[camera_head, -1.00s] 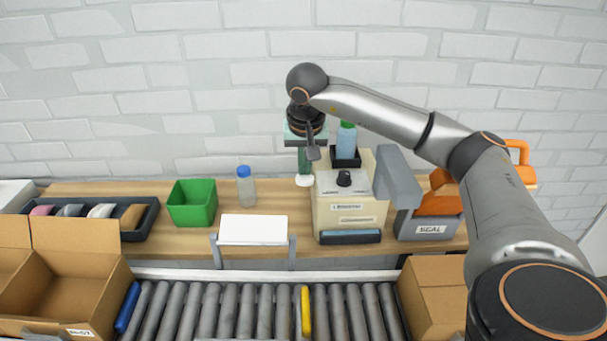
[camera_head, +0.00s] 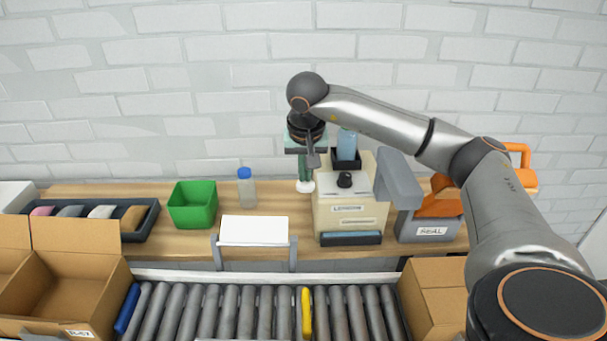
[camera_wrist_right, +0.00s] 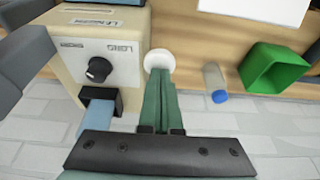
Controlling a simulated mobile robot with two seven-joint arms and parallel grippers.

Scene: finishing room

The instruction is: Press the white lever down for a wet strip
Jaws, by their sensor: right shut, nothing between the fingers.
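The beige dispenser (camera_head: 330,215) stands on the bench with a black knob on top. The white lever's round end (camera_head: 306,187) shows at the left side of the dispenser, and it appears in the wrist view as a white disc (camera_wrist_right: 159,58). My right gripper (camera_head: 306,178), with green fingers pointing down, is directly over the lever end. In the wrist view its closed fingertips (camera_wrist_right: 158,75) overlap the white disc; contact looks likely but I cannot be sure. Nothing is held. No strip shows at the dispenser's front. My left gripper is out of view.
A green bin (camera_head: 192,208), a blue-capped bottle (camera_head: 246,190) and a white panel (camera_head: 254,231) stand to the left. A roller conveyor (camera_head: 255,305) with cardboard boxes runs in front.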

